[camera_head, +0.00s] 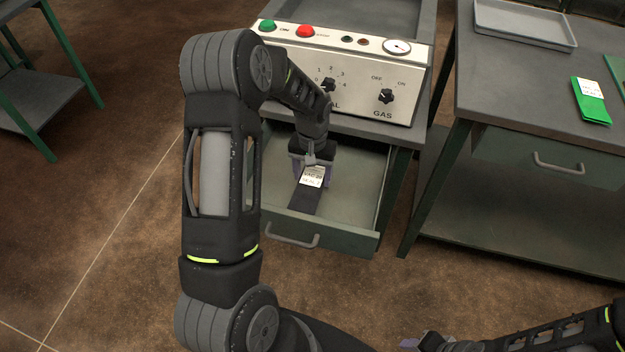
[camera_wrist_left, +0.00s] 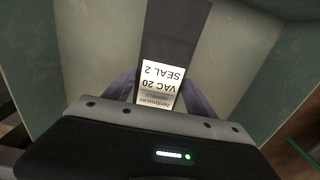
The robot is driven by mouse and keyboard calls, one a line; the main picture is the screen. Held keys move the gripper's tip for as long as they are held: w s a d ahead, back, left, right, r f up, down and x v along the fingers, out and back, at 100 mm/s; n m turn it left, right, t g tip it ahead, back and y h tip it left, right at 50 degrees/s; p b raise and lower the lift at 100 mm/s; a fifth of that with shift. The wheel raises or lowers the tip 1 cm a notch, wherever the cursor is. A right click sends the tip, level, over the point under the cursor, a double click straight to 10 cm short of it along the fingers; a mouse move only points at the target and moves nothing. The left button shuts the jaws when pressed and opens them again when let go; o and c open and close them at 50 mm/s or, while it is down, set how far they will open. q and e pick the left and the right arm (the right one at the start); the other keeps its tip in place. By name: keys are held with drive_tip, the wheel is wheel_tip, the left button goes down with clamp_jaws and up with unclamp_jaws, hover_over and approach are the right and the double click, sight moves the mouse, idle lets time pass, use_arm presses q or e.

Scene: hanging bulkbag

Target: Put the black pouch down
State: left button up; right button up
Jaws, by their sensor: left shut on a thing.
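The black pouch (camera_head: 306,194) has a white label reading VAC 20 SEAL 2. My left gripper (camera_head: 312,172) is shut on the labelled end of the pouch, inside the open drawer (camera_head: 350,215). The pouch also shows in the left wrist view (camera_wrist_left: 175,40), running away from the purple fingers (camera_wrist_left: 160,98) over the drawer's floor. I cannot tell whether the pouch touches the floor. My right gripper (camera_head: 425,342) is at the bottom edge of the head view, away from the drawer, and its jaw gap is not clear.
A control panel (camera_head: 350,75) with buttons, knobs and a gauge stands above the drawer. A table at the right holds a grey tray (camera_head: 525,22) and a green pouch (camera_head: 590,100) with a white label. Its drawer (camera_head: 540,160) is shut. The drawer floor around the pouch looks clear.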

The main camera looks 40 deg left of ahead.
sight(312, 177)
use_arm(q)
drive_tip(key=shift+f, duration=1.3)
drive_tip(key=shift+f, duration=0.1)
drive_tip(key=shift+f, duration=0.15)
drive_tip(key=o, duration=1.5)
drive_tip(key=shift+r, duration=0.2)
wheel_tip(312, 177, up, 12)
drive_tip(key=shift+r, duration=0.1)
